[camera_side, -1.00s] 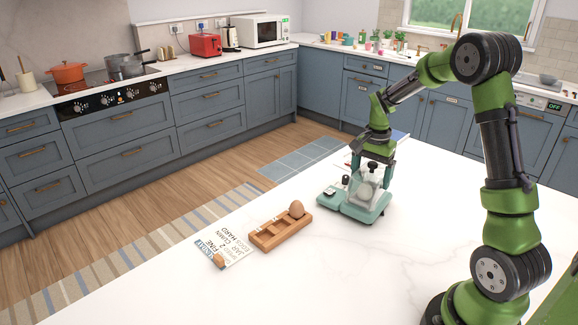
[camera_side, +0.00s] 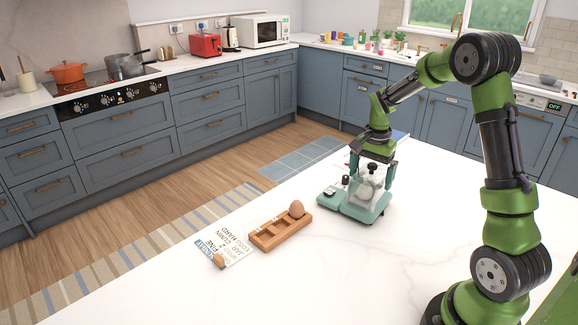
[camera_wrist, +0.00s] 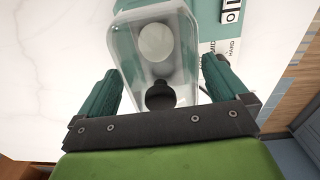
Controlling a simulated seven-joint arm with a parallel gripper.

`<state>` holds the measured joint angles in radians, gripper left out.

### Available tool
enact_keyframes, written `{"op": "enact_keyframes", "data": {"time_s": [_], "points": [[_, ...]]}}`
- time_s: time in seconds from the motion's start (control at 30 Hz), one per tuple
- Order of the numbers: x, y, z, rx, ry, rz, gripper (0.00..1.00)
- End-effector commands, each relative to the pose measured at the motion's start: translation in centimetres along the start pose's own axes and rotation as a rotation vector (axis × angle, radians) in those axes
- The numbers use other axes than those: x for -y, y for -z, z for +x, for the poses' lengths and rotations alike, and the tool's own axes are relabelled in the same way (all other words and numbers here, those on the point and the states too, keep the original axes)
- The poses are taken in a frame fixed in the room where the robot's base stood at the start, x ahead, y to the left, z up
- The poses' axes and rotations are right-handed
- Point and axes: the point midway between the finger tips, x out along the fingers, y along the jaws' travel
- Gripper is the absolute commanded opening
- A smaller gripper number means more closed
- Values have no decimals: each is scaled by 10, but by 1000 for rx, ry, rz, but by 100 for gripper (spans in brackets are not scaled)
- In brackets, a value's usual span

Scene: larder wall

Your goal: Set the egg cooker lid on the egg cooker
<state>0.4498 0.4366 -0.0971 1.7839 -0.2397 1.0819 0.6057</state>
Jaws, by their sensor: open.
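The teal egg cooker (camera_side: 354,211) stands on the white worktop in the side view. The egg cooker lid (camera_side: 371,187), clear with a dark knob, is on its right part and looks level. In the wrist view the lid (camera_wrist: 190,50) lies over the teal base, its black knob nearest my palm; a pale oval shows through it. My gripper (camera_side: 370,178) is right above the lid, pointing down. In the wrist view my gripper (camera_wrist: 162,68) is open, one finger on each side of the lid. I cannot tell whether the fingers touch it or whether its rim is fully seated.
A wooden egg rack (camera_side: 281,232) holding one brown egg (camera_side: 296,208) lies left of the cooker. A printed card (camera_side: 226,246) with a small brown piece (camera_side: 218,260) on it is farther left. The worktop in front of the cooker is clear.

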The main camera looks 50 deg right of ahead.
Motion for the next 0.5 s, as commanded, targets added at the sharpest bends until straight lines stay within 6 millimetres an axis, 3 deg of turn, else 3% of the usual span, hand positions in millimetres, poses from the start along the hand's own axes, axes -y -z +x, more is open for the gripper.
{"op": "enact_keyframes", "data": {"time_s": [0.17, 0.5], "points": [[1, 1, -19, -5, 5, -2, 100], [1, 1, -99, -6, 6, -1, 100]]}}
